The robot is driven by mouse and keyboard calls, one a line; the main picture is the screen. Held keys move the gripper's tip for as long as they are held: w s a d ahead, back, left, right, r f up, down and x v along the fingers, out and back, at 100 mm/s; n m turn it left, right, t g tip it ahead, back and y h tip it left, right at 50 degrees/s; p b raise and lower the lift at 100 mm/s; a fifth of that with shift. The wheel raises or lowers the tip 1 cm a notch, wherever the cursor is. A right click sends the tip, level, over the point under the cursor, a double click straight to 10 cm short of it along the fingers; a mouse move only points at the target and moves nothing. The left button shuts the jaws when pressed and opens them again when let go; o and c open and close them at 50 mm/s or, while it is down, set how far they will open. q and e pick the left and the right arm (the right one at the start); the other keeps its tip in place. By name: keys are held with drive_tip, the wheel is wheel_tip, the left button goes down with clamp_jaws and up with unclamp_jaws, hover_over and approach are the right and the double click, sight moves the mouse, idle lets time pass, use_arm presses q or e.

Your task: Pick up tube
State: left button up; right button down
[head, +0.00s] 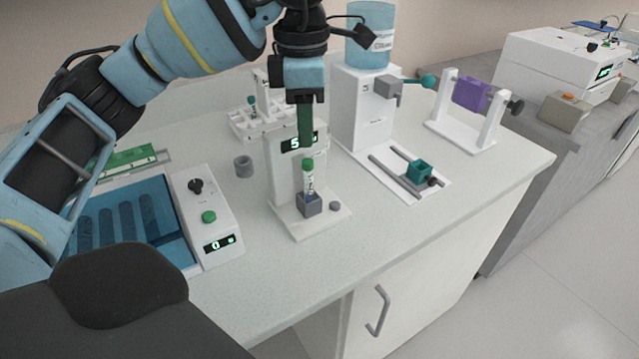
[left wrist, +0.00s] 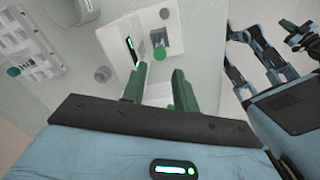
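The tube (head: 308,178) has a green cap and pale label and stands upright in a grey holder block (head: 309,205) on a white device with a display reading 5. In the left wrist view the tube's green cap (left wrist: 160,52) shows beyond my fingertips. My left gripper (head: 305,140) points down just above the cap. Its green fingers are apart with nothing between them, as the left wrist view shows (left wrist: 159,74). My right gripper (left wrist: 299,30) appears small at the right edge of the left wrist view; its opening is unclear.
A blue-lidded device (head: 135,225) with a control panel (head: 208,215) stands left. A white rack (head: 262,122) stands behind. A dispenser (head: 362,110) with a blue container and a purple-block stand (head: 470,95) are right. A grey ring (head: 244,166) lies on the bench.

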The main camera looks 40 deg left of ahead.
sight(307, 161)
use_arm(q)
drive_tip(key=shift+f, duration=0.3)
wheel_tip(307, 161, down, 2)
drive_tip(key=shift+d+f+b, duration=0.1)
drive_tip(key=shift+f+b, duration=0.05)
drive_tip(key=shift+b, duration=0.25)
drive_tip(key=shift+w+f, duration=0.1)
drive_tip(key=shift+f, duration=2.6)
drive_tip(key=shift+c, duration=0.2)
drive_tip(key=c, duration=0.5)
